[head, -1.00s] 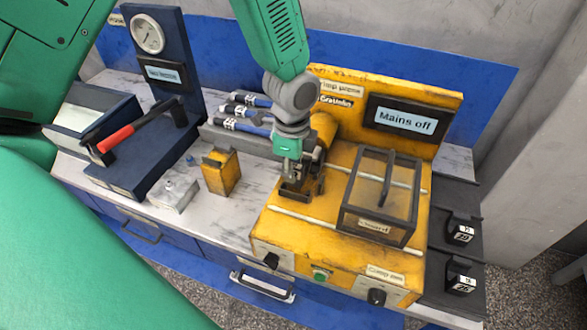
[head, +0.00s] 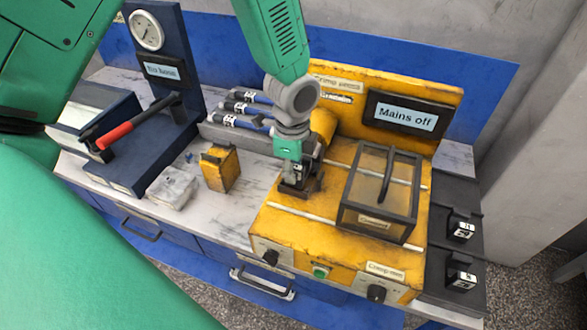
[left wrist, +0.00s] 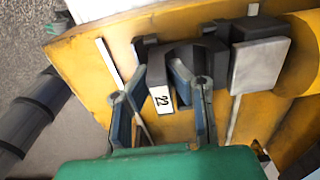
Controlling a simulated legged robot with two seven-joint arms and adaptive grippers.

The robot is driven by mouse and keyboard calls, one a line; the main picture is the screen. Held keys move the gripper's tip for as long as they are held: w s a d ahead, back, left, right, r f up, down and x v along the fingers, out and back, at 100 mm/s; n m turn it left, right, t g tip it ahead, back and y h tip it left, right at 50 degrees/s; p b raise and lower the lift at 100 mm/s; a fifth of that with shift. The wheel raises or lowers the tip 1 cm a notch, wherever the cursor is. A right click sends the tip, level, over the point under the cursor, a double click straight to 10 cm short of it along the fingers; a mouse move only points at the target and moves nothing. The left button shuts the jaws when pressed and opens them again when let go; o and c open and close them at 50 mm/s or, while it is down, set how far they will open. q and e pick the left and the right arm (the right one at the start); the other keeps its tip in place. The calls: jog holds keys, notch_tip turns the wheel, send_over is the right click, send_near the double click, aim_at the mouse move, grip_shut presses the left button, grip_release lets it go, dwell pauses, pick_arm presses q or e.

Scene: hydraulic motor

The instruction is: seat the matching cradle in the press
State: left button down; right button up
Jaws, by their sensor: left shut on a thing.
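The yellow crimp press (head: 330,215) stands on the bench in the head view. My left gripper (head: 297,180) is over the left rear part of its deck, pointing down. It is shut on a dark cradle (head: 312,188), which is largely covered by the gripper in the head view. In the left wrist view my left gripper (left wrist: 160,84) has its blue-grey fingers either side of the cradle's white label, which seems to read 22. The dark curved cradle (left wrist: 184,54) is beside a dark block with a grey plate (left wrist: 260,65). Whether it rests fully on the deck cannot be told. My right gripper is not in view.
A clear-sided guard (head: 372,205) with a dark handle sits on the press deck, right of my gripper. Two labelled dark cradles (head: 462,228) (head: 461,274) stand on the black rack at right. A yellow block (head: 220,168), grey block (head: 172,187) and red-handled lever (head: 115,137) are at left.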

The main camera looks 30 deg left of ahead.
pick_arm(q)
jog(key=c, duration=1.4)
grip_release()
notch_tip(320, 180, up, 12)
jog(key=shift+f, duration=0.1)
